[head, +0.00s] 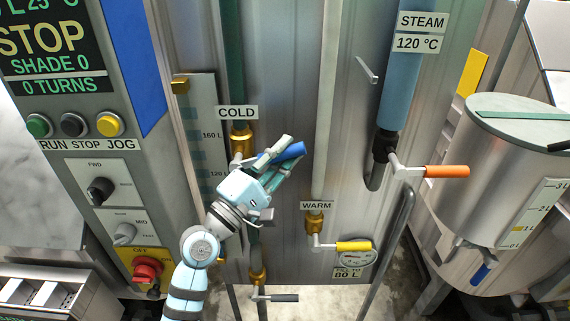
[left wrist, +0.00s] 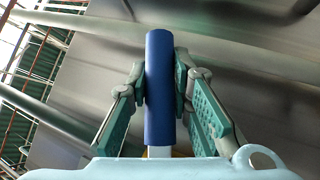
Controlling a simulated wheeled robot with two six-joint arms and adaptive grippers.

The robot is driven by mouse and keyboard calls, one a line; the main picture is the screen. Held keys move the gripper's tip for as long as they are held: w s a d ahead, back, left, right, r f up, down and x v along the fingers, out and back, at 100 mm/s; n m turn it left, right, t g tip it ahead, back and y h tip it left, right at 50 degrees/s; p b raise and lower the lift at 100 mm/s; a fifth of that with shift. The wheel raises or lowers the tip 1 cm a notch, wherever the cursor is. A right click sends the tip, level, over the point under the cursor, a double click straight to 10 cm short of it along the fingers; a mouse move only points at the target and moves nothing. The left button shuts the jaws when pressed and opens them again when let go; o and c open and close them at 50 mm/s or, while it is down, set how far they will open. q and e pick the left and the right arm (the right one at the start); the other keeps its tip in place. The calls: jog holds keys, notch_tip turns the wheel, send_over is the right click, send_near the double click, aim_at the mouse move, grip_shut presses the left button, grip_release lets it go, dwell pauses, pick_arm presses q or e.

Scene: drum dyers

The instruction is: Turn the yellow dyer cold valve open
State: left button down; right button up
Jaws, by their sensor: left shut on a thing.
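The cold valve is a brass body (head: 241,139) under the COLD label (head: 237,112), on the vertical pipe at the machine's front. Its blue handle (head: 290,152) points to the right and slightly up. My left gripper (head: 279,154) is shut on the blue handle. In the left wrist view the handle (left wrist: 159,90) stands upright between the two finger pads, which touch it on both sides. My left gripper hides most of the lever between valve body and handle. My right gripper is not in view.
To the right are the warm valve with a yellow handle (head: 353,246), a round gauge (head: 356,259) and the steam valve's orange handle (head: 446,171). A black-handled lever (head: 284,298) is below. The control panel (head: 75,130) stands left, a metal drum (head: 500,165) right.

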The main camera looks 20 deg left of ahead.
pick_arm(q)
jog(key=n+t, duration=0.1)
jog(key=a+r+n+t+y+b, duration=0.1)
jog(key=n, duration=0.1)
jog(key=r+n+t, duration=0.1)
jog(key=shift+s+a+r+n+y+b, duration=0.15)
jog(key=shift+n+y+b, duration=0.15)
jog(key=shift+b, duration=0.1)
jog(key=shift+s+a+r+n+t+y+b, duration=0.1)
jog(key=shift+a+r+n+t+y+b, duration=0.2)
jog(key=shift+n+t+y, duration=0.45)
jog(key=shift+s+a+r+n+t+y+b, duration=0.15)
jog(key=shift+a+r+n+t+y, duration=0.25)
jog(key=shift+n+y, duration=0.65)
jog(key=shift+a+r+n+t+y+b, duration=0.3)
jog(key=shift+r+n+t+y, duration=0.25)
jog(key=shift+n, duration=0.65)
jog(key=shift+f, duration=0.1)
jog(key=c, duration=1.4)
grip_release()
jog(key=shift+c, duration=0.2)
jog(key=v, duration=1.2)
